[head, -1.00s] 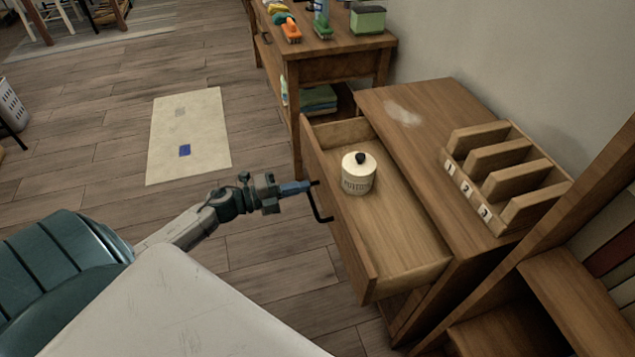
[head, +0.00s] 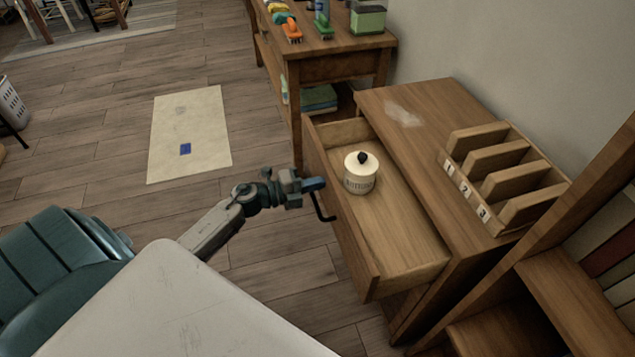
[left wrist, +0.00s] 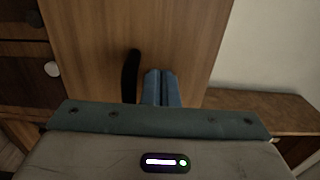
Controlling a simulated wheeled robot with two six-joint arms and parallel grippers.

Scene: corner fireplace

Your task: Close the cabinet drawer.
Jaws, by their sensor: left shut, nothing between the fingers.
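The cabinet drawer (head: 405,240) stands pulled out of the wooden cabinet (head: 440,105) in the head view. A white lidded jar (head: 360,178) with a black knob stands upright inside it. A dark bar handle (head: 318,208) is on the drawer's front. My left gripper (head: 318,184) is shut and empty, its blue fingertips at the drawer front beside the handle. In the left wrist view the shut blue fingers (left wrist: 160,88) point at the wooden drawer front (left wrist: 185,35), just right of the dark handle (left wrist: 131,75). Whether they touch the front is unclear. My right gripper is not in view.
A wooden organizer (head: 500,170) with numbered slots sits on the cabinet top. A wooden table (head: 330,65) with bottles and brushes stands behind the cabinet. A pale mat (head: 190,130) lies on the floor at left. Wooden shelving (head: 575,290) is close at right.

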